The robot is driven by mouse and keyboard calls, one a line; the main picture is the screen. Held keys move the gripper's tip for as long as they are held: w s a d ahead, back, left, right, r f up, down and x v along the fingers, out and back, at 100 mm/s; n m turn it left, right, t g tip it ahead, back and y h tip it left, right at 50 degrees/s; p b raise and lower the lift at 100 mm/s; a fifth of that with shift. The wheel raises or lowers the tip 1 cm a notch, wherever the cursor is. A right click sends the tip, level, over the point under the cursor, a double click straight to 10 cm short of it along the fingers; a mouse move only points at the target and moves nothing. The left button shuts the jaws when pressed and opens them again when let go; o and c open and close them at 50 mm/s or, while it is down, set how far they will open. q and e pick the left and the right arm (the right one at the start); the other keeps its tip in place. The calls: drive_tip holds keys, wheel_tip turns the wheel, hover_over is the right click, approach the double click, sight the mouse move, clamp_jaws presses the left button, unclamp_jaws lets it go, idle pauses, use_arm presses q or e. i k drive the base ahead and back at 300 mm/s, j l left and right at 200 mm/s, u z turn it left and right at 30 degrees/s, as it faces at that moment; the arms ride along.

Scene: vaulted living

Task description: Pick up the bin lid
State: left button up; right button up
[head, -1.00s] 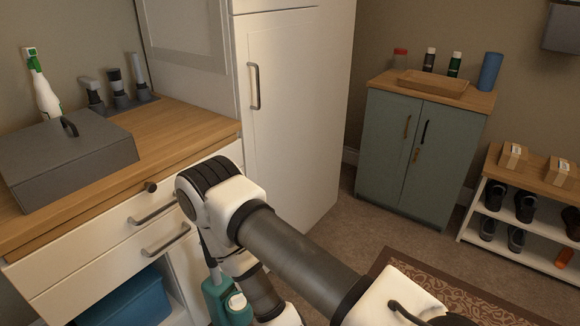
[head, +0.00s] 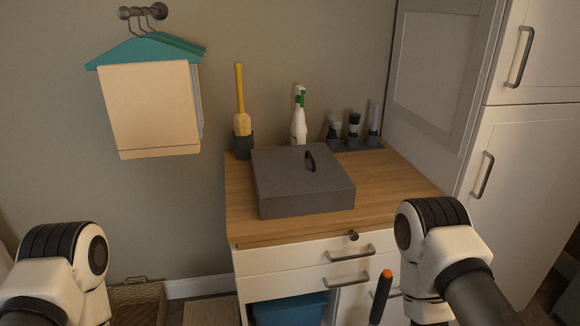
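The grey bin lid (head: 285,172) is flat and square with a dark arched handle (head: 310,161) on top. It sits on the wooden counter, and its grey sides show below the top. I cannot tell where the lid ends and any bin under it begins. My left arm's elbow shows at the lower left and my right arm's at the lower right, both apart from the lid. Both grippers are out of view.
Behind the lid stand a yellow-handled brush (head: 240,115), a white and green spray bottle (head: 299,120) and several dark-topped items on a rack (head: 356,146). A dark orange-tipped rod (head: 381,295) rises before the drawers. The counter (head: 390,185) is clear right of the lid.

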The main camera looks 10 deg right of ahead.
sight(294, 180)
drive_tip(key=i+l+z, duration=0.15)
drive_tip(key=l+z, duration=0.2)
drive_tip(key=i+l+z, duration=0.25)
drive_tip(key=l+z, duration=0.15)
drive_tip(key=l, duration=0.1)
